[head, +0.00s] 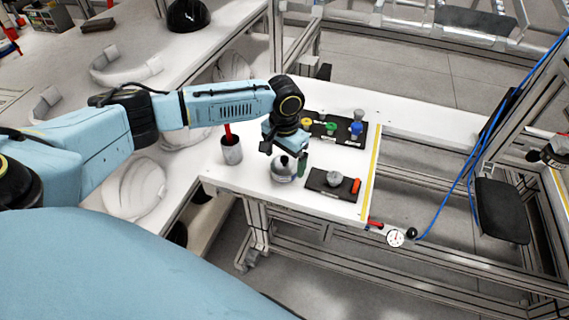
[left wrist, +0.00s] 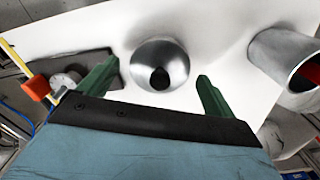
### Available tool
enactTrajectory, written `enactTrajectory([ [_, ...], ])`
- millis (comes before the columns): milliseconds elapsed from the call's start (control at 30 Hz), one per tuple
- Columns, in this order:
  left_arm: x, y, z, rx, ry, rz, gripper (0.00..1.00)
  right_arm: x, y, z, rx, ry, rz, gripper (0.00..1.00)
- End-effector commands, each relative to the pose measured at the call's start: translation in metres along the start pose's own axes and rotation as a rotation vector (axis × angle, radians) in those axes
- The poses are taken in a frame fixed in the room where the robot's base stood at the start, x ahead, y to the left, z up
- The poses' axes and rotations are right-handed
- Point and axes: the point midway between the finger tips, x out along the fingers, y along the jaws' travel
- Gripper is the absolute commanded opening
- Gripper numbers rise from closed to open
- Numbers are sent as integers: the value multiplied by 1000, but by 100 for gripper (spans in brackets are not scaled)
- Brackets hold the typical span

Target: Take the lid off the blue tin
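A round silver lid with a black knob (head: 284,172) sits on the white table below my left gripper; it also shows in the left wrist view (left wrist: 173,52). I see no blue on the body beneath it, which is mostly hidden. My left gripper (head: 285,157) is open and empty above the lid. In the left wrist view its green fingers (left wrist: 157,74) are wide apart, with the black knob between them in the picture and no visible contact. My right gripper is not in view.
A grey metal cup (head: 231,152) holding something red stands left of the lid. A dark board with yellow, green and blue pieces (head: 353,141) lies behind. Another dark board (head: 318,184) with a grey knob and an orange block (head: 356,186) lies right. A yellow strip (head: 371,172) marks the table's right edge.

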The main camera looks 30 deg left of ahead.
Motion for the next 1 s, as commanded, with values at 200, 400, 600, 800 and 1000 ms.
enactTrajectory([
  [200, 0, 0, 0, 0, 0, 0, 61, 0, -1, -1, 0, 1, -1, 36],
  [400, 0, 0, 0, 0, 0, 0, 47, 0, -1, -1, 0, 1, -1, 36],
  [600, -2, 0, 0, 0, 0, 0, 47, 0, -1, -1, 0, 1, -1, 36],
  [800, -28, 0, 0, -1, 3, 1, 47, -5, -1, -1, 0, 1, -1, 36],
  [1000, -70, 0, -1, 0, 3, 1, 47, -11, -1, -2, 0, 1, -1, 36],
])
